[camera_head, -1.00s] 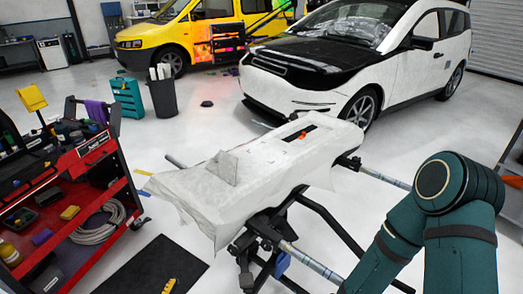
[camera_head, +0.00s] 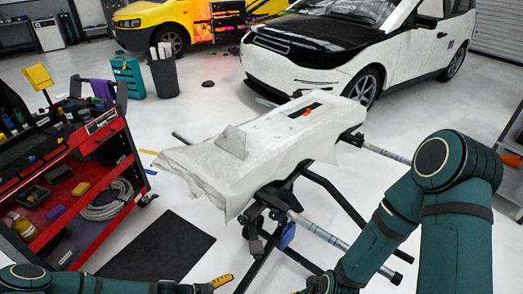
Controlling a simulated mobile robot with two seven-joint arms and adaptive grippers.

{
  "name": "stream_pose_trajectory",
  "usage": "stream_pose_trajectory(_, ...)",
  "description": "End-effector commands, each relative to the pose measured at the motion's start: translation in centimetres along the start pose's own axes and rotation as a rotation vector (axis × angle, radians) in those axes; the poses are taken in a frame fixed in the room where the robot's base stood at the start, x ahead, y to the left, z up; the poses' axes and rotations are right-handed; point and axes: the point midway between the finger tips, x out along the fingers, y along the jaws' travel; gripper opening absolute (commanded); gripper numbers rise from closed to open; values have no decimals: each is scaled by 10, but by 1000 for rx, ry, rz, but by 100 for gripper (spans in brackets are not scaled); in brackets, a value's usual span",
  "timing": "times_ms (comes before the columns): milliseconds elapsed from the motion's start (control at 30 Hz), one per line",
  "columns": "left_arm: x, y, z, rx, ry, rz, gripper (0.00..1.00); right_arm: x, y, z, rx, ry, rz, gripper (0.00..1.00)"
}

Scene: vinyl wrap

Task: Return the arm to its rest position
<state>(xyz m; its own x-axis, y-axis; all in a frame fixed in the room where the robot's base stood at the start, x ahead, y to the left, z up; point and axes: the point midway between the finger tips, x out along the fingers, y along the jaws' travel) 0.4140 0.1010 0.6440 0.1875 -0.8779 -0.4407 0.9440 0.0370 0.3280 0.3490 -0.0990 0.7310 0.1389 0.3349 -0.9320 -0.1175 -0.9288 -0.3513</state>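My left arm (camera_head: 85,283) lies low along the bottom left edge, reaching right. Its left gripper end (camera_head: 204,288) is mostly cut off by the frame, and its fingers cannot be made out. A slim yellow object (camera_head: 222,281) with dark marks shows right at that end; I cannot tell whether it is held. My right arm (camera_head: 455,205) is bent at the right, with its elbow high and its forearm running down left to the bottom edge. My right gripper is out of the frame.
A white-covered panel (camera_head: 260,150) with a loose flap rests on a black stand (camera_head: 285,205) in the middle. A red tool cart (camera_head: 105,150) stands left, a dark mat (camera_head: 165,245) on the floor. A grey shelf (camera_head: 510,165) is at the right edge. Cars stand behind.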

Motion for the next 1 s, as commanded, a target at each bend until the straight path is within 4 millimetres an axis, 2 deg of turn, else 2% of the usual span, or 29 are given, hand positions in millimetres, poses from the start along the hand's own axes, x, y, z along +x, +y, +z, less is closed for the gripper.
stream_pose_trajectory(33, 5, -12, 10, 87, 41, -94, 82, 0, 0, 0, 0, 0, 0, 47)
stream_pose_trajectory(100, 6, -28, 19, 205, 104, -207, 82, 0, 0, 0, 1, 0, 0, 47)
stream_pose_trajectory(200, 1, -45, 28, 385, 190, -346, 82, 0, 0, 0, 1, 0, 0, 47)
stream_pose_trajectory(300, -9, -53, 37, 572, 269, -459, 82, 0, 0, 0, 0, 0, 0, 47)
stream_pose_trajectory(500, -34, -48, 61, 940, 402, -601, 82, 0, 0, 0, 1, 0, 0, 47)
stream_pose_trajectory(633, -44, -40, 77, 1115, 451, -634, 82, 0, 0, 0, 1, 0, 0, 47)
stream_pose_trajectory(800, -50, -34, 90, 1227, 479, -643, 82, 0, 0, 0, 0, 0, 0, 47)
stream_pose_trajectory(1000, -50, -34, 91, 1239, 482, -644, 82, 0, 0, 0, 0, 0, 0, 47)
